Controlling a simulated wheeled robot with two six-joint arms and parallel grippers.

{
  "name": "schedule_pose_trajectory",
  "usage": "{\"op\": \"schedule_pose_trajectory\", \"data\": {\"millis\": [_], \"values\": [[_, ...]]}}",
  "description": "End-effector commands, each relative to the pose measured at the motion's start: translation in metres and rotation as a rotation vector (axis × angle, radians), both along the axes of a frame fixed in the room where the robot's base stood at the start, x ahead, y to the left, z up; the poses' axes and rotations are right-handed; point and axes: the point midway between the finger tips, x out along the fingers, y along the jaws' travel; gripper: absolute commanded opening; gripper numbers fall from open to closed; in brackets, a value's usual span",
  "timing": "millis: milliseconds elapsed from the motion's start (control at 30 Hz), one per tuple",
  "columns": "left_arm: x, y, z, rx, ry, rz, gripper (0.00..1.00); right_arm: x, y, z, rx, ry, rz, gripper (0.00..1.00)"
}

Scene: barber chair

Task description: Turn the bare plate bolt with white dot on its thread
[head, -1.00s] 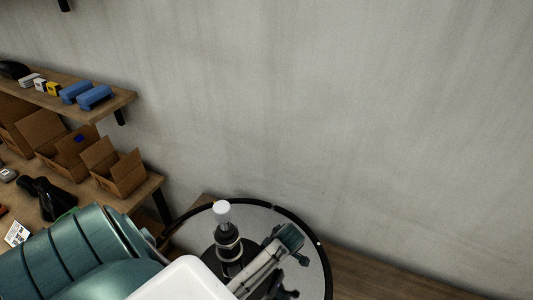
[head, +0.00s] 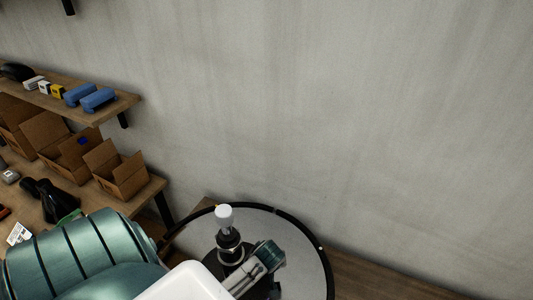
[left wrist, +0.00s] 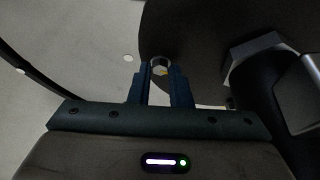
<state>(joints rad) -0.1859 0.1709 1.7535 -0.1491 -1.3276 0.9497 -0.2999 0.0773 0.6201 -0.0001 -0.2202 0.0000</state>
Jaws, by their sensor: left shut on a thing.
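The round base plate (head: 292,230), grey with a black rim, lies at the bottom centre of the head view. In the left wrist view a small hex-headed bolt (left wrist: 160,66) sits between the fingertips of my left gripper (left wrist: 160,74). The blue fingers are shut on it, one on each side. In the head view the same gripper (head: 266,258) is low over the plate, right of the post; its fingertips and the bolt are hidden there. My right gripper is not in view.
A dark post with a white cap (head: 224,216) stands on the plate close to my left gripper. At left, a bench holds open cardboard boxes (head: 117,172) below a shelf (head: 118,108) with blue rolls. A bare wall (head: 350,130) stands behind.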

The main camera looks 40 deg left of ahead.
Motion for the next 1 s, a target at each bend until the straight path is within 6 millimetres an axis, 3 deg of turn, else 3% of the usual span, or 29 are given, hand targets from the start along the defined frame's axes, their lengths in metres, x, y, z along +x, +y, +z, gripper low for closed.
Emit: {"op": "schedule_pose_trajectory", "data": {"millis": [400, 967, 1000], "values": [[-0.002, 0.0012, -0.0005, -0.001, 0.002, -0.2, 0.0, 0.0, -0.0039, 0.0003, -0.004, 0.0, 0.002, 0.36], [-0.0022, 0.0013, -0.0007, -0.002, 0.001, -0.232, 0.0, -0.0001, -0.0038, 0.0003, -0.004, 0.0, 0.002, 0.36], [-0.0022, 0.0013, -0.0007, -0.002, 0.001, -0.232, 0.19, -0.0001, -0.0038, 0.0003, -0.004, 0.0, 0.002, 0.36]]}}
